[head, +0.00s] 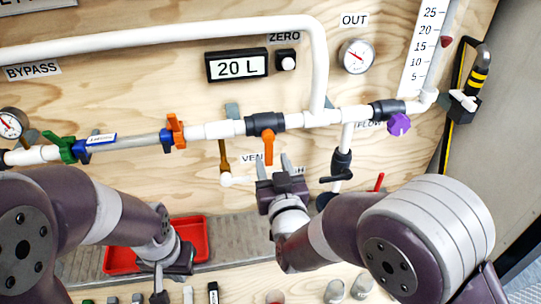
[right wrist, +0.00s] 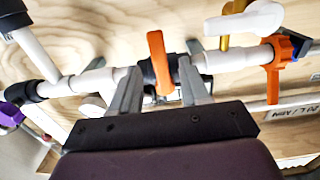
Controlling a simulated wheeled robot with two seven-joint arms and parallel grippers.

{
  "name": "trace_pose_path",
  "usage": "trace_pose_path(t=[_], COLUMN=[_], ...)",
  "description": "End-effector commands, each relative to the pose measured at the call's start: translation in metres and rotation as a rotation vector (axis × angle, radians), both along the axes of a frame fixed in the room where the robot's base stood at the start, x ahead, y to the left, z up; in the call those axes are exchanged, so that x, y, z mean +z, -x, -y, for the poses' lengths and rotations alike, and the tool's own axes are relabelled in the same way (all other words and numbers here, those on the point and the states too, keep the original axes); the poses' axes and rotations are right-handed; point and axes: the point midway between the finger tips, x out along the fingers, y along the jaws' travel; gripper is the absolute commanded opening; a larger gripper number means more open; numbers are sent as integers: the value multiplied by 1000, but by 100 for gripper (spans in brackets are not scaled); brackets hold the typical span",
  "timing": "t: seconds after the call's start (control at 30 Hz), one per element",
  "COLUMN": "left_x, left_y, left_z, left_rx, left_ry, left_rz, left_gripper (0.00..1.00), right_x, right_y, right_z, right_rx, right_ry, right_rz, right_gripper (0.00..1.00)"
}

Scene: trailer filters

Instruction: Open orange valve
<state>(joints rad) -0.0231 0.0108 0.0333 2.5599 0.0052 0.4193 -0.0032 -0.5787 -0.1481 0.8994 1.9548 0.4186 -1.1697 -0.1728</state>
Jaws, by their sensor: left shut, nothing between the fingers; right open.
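An orange valve handle (head: 268,148) hangs down from a black valve body (head: 265,122) on the white pipe, mid-panel. My right gripper (head: 279,172) is just below it, open, fingers pointing at the pipe. In the right wrist view the orange handle (right wrist: 160,62) stands between the two spread fingers of my right gripper (right wrist: 158,67), with gaps showing at its sides. A second orange handle (head: 175,131) is further left on the pipe; it shows at right in the wrist view (right wrist: 281,62). My left gripper (head: 159,286) is shut and empty, low at left.
A green handle (head: 67,147) is at left and a purple knob (head: 398,124) at right. A red tray (head: 120,260) lies behind my left arm. A black-handled valve (head: 340,165) hangs close to the right of my right gripper. A display (head: 237,66) reads 20 L.

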Motion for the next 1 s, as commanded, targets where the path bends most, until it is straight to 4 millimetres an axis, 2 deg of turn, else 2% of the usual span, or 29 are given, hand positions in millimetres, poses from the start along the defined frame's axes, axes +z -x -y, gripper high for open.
trace_pose_path(t=[0.1,0.2,0.5,0.53,0.6,0.67,0.87,1.0], left_x=[2,3,3,3,3,3,2,0], left_y=[0,0,0,0,0,0,0,0], left_z=[0,0,0,0,0,0,0,0], left_rx=[0,0,0,0,0,0,0,0], left_ry=[0,0,0,0,0,0,0,0], left_rz=[0,0,0,0,0,0,0,0], left_gripper=[0,0,0,0,0,0,0,0], right_x=[0,0,0,0,0,0,0,-1], right_y=[-17,-25,-28,-28,-28,-28,-29,-38], right_z=[-3,-5,-6,-6,-6,-6,-6,-5], right_rx=[-1,0,1,1,1,1,1,-1], right_ry=[0,0,0,0,0,0,2,22], right_rz=[-1,0,-1,-1,-1,-1,-1,3], right_gripper=[46,46,46,39,16,0,0,0])
